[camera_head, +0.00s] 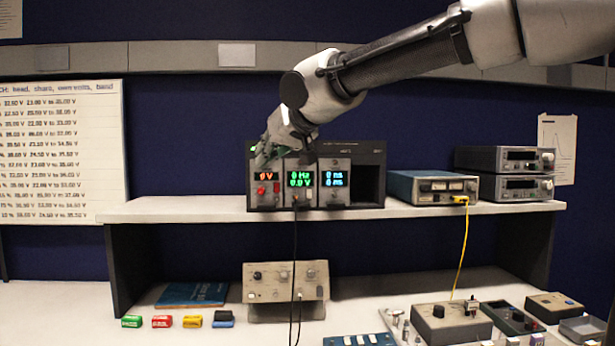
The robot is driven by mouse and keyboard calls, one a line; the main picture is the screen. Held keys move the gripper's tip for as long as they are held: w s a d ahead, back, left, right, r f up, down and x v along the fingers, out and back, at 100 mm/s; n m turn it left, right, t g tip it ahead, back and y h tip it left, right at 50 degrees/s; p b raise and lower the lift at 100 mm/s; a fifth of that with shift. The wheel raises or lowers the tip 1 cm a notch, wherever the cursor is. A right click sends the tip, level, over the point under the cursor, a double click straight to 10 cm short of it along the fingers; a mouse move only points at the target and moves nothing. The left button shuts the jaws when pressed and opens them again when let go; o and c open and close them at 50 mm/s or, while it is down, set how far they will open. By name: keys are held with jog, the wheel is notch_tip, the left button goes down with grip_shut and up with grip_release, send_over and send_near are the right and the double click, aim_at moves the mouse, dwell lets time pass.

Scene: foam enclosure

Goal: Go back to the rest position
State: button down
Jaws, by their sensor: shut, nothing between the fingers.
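My arm reaches in from the upper right, and my gripper (264,160) points down and to the left at its end. The gripper is shut and empty. It is in front of the upper left part of a black instrument rack (383,165) on the shelf and hides part of it. I cannot tell whether the fingertips touch the rack. The rack's left module shows a red "0 V" display (264,176). The middle module has a green display (299,180) and the right module a blue one (335,180). The rack's right bay is empty.
The shelf (180,208) also holds a blue-grey instrument (432,188) with a yellow cable (463,255) and two stacked units (510,173). Below are a beige panel box (286,282), several small coloured blocks (162,321) and several devices at right. A black cable (296,250) hangs from the rack.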

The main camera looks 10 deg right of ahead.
jog(key=s+d+f+n+g+h, duration=0.1)
jog(key=s+d+f+g+h, duration=0.1)
jog(key=s+d+f, duration=0.4)
jog(key=s+d+f+n+g+h, duration=0.1)
jog(key=s+d+f+g+h, duration=0.1)
jog(key=d+f, duration=0.45)
jog(key=s+d+f+m+g+h, duration=0.1)
jog(key=s+d+f+m, duration=0.2)
jog(key=s+d, duration=0.7)
jog(key=s+d+f+m+h, duration=0.2)
jog(key=s+d+f, duration=0.6)
jog(key=d, duration=0.6)
jog(key=shift+s+f+m+g, duration=0.15)
jog(key=shift+s+m+g, duration=0.25)
jog(key=shift+s+m, duration=0.45)
jog(key=shift+a, duration=0.1)
